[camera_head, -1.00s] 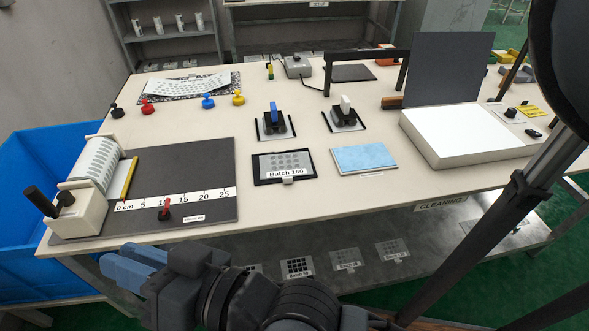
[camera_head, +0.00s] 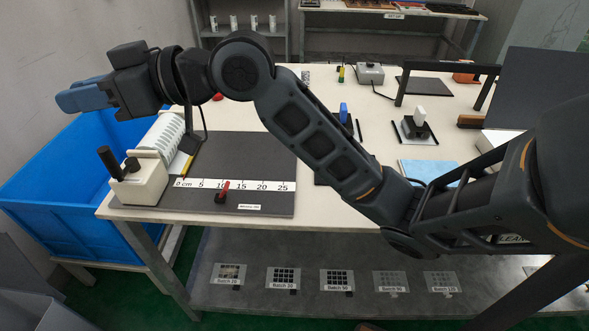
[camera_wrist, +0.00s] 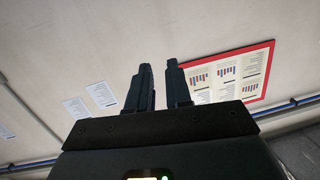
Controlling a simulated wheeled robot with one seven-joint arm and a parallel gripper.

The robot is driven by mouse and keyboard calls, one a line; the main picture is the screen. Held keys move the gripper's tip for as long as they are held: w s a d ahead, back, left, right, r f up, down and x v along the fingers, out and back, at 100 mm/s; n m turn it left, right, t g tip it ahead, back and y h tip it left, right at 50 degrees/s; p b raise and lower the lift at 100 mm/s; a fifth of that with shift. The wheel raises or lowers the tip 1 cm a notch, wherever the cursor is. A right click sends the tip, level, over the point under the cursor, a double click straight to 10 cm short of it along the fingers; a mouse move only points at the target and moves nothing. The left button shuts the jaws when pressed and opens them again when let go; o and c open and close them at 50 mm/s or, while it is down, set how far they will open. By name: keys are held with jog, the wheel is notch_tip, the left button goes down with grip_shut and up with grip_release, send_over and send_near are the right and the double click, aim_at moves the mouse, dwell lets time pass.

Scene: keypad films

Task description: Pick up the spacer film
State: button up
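My gripper (camera_head: 72,98) is raised at the upper left, over the blue bin and left of the table, away from any film. In the wrist view its two fingers (camera_wrist: 160,85) stand apart with nothing between them. A printed film strip (camera_head: 165,135) is on the roller stand at the table's left end. Several labelled film squares lie on the lower shelf, among them a dark-grid one (camera_head: 283,278) and a paler one (camera_head: 391,283). I cannot make out which film is the spacer film. My arm hides the middle of the table, including most of the framed batch film.
A blue bin (camera_head: 50,190) stands left of the table. A dark mat with a ruler (camera_head: 235,185) lies at the table's left front. A black frame (camera_head: 440,72) and a dark upright panel (camera_head: 530,90) stand at the right. The wrist view faces a wall with a red-edged poster (camera_wrist: 228,75).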

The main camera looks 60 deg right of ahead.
jog(key=s+d+f+g+h+b, duration=0.1)
jog(key=s+d+f+g+h, duration=0.3)
jog(key=s+d+f, duration=0.7)
jog(key=s+d+f+g+h+b, duration=0.25)
jog(key=s+d+f+g, duration=0.45)
jog(key=d, duration=0.5)
jog(key=s+d+f+g, duration=0.1)
jog(key=s+d, duration=0.1)
jog(key=s, duration=0.2)
jog(key=s+d+f+g+h, duration=0.1)
jog(key=s+d+f, duration=0.1)
jog(key=s+d, duration=0.1)
jog(key=s+d+f+m+g, duration=0.1)
jog(key=s+d, duration=0.1)
jog(key=s, duration=0.2)
jog(key=shift+s+d+f+g+h, duration=0.25)
jog(key=shift+s+d+g, duration=0.05)
jog(key=f, duration=0.7)
jog(key=shift+s+d+f, duration=0.1)
jog(key=shift+s, duration=0.15)
grip_shut()
